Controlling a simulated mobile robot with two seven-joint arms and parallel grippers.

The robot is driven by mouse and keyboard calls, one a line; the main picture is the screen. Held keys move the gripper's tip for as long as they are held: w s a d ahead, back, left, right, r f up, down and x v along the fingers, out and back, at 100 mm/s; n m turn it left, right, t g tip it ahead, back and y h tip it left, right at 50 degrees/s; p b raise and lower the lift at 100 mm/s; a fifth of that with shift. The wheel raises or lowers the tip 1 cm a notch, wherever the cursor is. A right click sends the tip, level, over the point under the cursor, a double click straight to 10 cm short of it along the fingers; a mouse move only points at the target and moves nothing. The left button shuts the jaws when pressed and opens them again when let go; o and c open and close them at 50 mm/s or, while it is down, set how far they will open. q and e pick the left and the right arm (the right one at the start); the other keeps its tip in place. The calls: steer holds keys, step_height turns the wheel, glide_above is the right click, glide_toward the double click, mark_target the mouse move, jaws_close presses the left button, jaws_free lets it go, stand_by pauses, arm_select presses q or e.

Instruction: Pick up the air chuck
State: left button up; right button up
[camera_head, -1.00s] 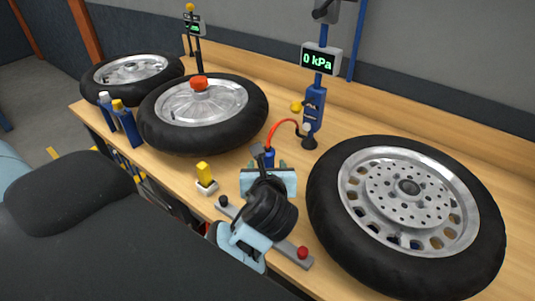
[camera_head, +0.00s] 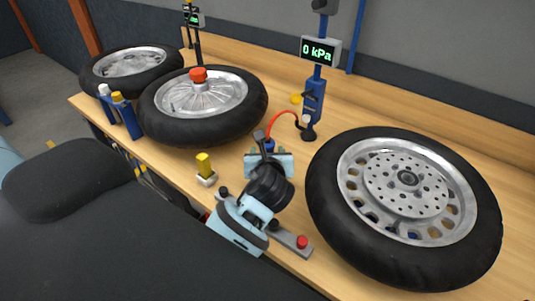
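The gripper body and wrist hide the lower part of the chuck. My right gripper is out of view.
A large wheel (camera_head: 330,205) lies close on the right, and another wheel (camera_head: 165,130) lies at left. A blue gauge post (camera_head: 314,100) reading 0 kPa stands behind. A yellow-topped block (camera_head: 204,168) and a grey bar with a red knob (camera_head: 290,238) are near the front edge.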

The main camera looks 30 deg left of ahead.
arm_select(q)
steer(key=shift+w+a+f, duration=0.1)
steer(key=shift+w+a, duration=0.1)
steer(key=shift+w, duration=0.05)
steer(key=shift+c, duration=0.2)
steer(key=c, duration=1.1)
